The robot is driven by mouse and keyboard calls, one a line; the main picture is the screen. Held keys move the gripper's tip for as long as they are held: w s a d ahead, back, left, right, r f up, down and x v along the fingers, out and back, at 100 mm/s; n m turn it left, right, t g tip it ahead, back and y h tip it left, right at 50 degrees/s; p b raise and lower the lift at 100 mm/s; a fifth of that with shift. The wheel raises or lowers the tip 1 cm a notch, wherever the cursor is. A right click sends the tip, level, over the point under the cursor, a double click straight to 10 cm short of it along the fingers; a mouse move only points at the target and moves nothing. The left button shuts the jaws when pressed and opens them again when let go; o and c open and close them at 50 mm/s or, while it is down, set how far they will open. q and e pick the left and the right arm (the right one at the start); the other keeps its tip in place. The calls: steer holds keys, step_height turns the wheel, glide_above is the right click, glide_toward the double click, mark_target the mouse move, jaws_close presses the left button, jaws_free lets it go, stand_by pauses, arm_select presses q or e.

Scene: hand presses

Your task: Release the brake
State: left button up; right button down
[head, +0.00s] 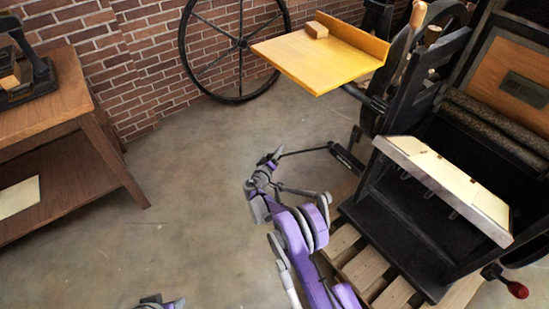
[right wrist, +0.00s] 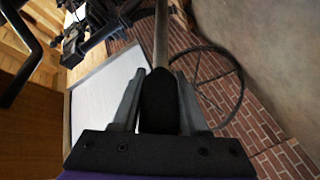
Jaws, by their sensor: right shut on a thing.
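My right gripper (head: 264,180) is to the left of the black press, above the concrete floor. In the right wrist view its fingers (right wrist: 160,105) are shut on both sides of a black handle (right wrist: 159,100), with a thin rod running away from it. I take this to be the brake lever. In the head view a thin dark rod (head: 305,151) runs from beside the gripper to a black part (head: 346,158) at the press. The gripped end is hard to make out there. A little of my left gripper (head: 158,301) shows at the bottom edge.
The press has a yellow board (head: 315,62), a tilted cream-topped tray (head: 440,170) and a red-knobbed lever (head: 517,289). Wooden slats (head: 375,275) lie under it. A large spoked wheel (head: 240,45) leans on the brick wall. A wooden table (head: 70,110) stands left. Middle floor is clear.

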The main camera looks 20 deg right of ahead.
arm_select(q)
steer(key=shift+s+r+p, duration=0.2)
steer(key=shift+r+p, duration=1.75)
steer(key=shift+r, duration=0.8)
arm_select(e)
steer(key=w+d+r+m+g+y, duration=0.2)
steer(key=d+r, duration=0.6)
steer(key=r, duration=0.4)
steer(key=shift+w+d+g+y, duration=0.4)
steer(key=shift+w+y, duration=0.2)
steer(key=shift+w, duration=0.05)
steer(key=shift+r, duration=0.15)
steer(key=shift+c, duration=2.1)
jaws_free()
steer(key=shift+d, duration=0.15)
arm_select(q)
steer(key=shift+r+p, duration=0.55)
steer(key=shift+r, duration=0.1)
arm_select(e)
steer(key=v, duration=1.1)
